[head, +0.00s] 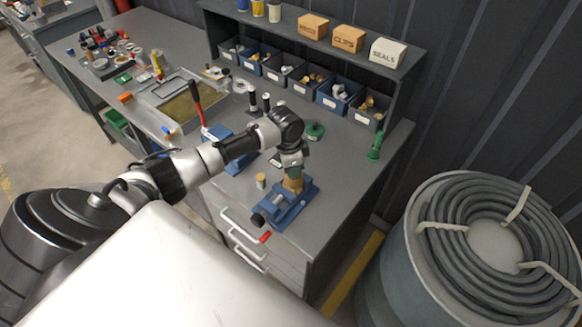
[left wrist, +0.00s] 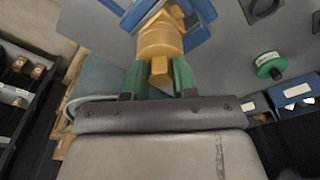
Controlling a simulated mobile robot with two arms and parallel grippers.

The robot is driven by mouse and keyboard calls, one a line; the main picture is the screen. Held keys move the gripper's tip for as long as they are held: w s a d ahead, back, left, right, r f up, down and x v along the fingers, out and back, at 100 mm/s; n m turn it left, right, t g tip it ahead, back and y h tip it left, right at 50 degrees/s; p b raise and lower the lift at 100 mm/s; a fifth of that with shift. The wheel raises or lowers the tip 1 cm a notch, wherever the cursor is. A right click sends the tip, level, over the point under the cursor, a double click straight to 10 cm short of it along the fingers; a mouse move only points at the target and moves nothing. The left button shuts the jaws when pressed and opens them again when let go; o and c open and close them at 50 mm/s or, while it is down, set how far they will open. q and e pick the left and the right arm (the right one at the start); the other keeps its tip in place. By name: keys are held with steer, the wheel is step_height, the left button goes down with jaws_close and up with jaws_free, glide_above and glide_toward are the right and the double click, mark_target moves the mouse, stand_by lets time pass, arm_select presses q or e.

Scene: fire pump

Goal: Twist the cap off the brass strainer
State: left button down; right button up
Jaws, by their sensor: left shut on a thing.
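The brass strainer (head: 293,184) stands in the blue vise (head: 290,208) at the bench's front right corner. My left gripper (head: 292,170) comes down on it from above. My fingers and wrist hide much of the strainer in the head view. My right gripper is not in view.
A small tan cylinder (head: 261,181) stands left of the vise. A green round part (head: 315,130) lies behind the arm, and a green fitting (head: 376,146) stands at right. Blue bins (head: 333,97) line the back. A drum with coiled hose (head: 490,245) stands beyond the bench's right side.

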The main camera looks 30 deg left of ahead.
arm_select(q)
steer(key=shift+a+r, duration=0.2)
steer(key=shift+r, duration=0.85)
